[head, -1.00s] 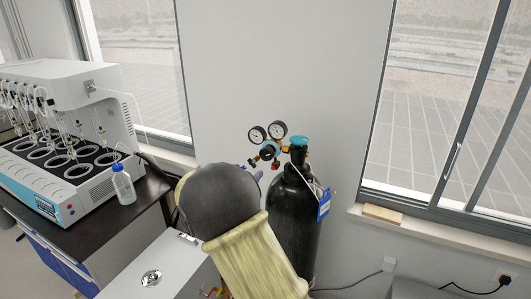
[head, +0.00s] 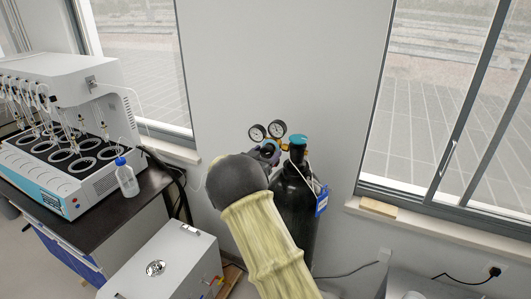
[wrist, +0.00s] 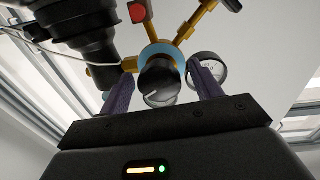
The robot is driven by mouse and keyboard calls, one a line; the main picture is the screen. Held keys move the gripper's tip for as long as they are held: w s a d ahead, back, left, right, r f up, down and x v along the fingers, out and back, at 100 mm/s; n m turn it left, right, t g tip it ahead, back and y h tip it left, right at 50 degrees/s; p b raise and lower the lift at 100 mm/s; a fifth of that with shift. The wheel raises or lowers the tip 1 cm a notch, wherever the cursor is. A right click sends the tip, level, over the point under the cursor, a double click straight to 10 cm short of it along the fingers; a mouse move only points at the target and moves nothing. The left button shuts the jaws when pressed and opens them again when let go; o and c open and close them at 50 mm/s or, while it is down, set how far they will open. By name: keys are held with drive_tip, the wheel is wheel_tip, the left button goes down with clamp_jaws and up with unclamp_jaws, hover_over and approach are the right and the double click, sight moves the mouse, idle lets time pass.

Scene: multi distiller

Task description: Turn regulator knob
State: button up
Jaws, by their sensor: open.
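The regulator's black round knob (wrist: 158,80) faces me in the wrist view, in front of a light-blue regulator body (wrist: 160,54). My gripper (wrist: 162,88) is open, with one purple finger on each side of the knob. Gaps show between the knob and both fingers, and I cannot tell how deep the knob sits between them. A round gauge (wrist: 207,70) is behind the right finger. In the head view, two gauges (head: 267,130) show above my arm, beside the black gas cylinder (head: 294,205) with its teal top (head: 298,140). My arm hides the knob there.
Brass fittings (wrist: 185,32) branch from the regulator body. A dark, thick part (wrist: 80,28) fills the upper left of the wrist view. A white box (head: 170,262) stands below left of the cylinder. A bench with a distiller (head: 62,90) and a bottle (head: 126,180) is at left.

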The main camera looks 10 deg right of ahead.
drive_tip(key=shift+c, duration=0.2)
drive_tip(key=c, duration=0.9)
drive_tip(key=shift+f+m+b, duration=0.1)
drive_tip(key=shift+m+b, duration=0.2)
drive_tip(key=shift+b, duration=0.3)
